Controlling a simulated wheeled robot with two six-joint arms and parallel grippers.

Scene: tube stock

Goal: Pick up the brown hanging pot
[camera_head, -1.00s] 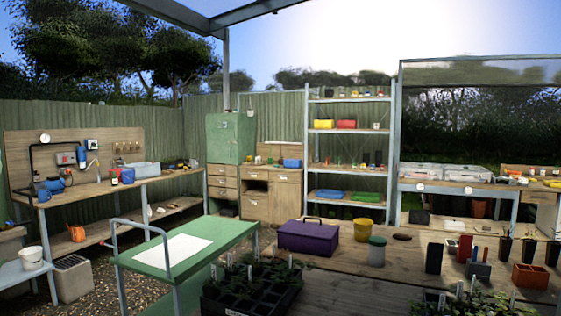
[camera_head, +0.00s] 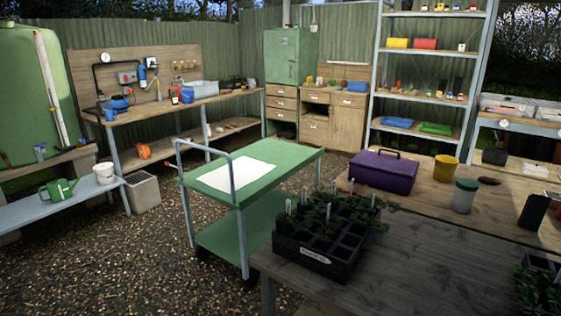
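I cannot make out a clear brown hanging pot in this view. A small pale pot-like thing (camera_head: 314,28) hangs at the back fence beside the green cabinet, too small to tell more. An orange pot (camera_head: 143,151) lies on the low shelf under the left workbench. A small flat brown thing (camera_head: 488,181) lies on the right wooden table; I cannot tell what it is. Neither of my grippers is in view.
A green trolley (camera_head: 285,164) with a white sheet stands mid-floor. The near table (camera_head: 420,275) holds a black seedling tray (camera_head: 318,262). A purple toolbox (camera_head: 384,172) sits on the right table. Gravel floor (camera_head: 130,260) is open at the left front.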

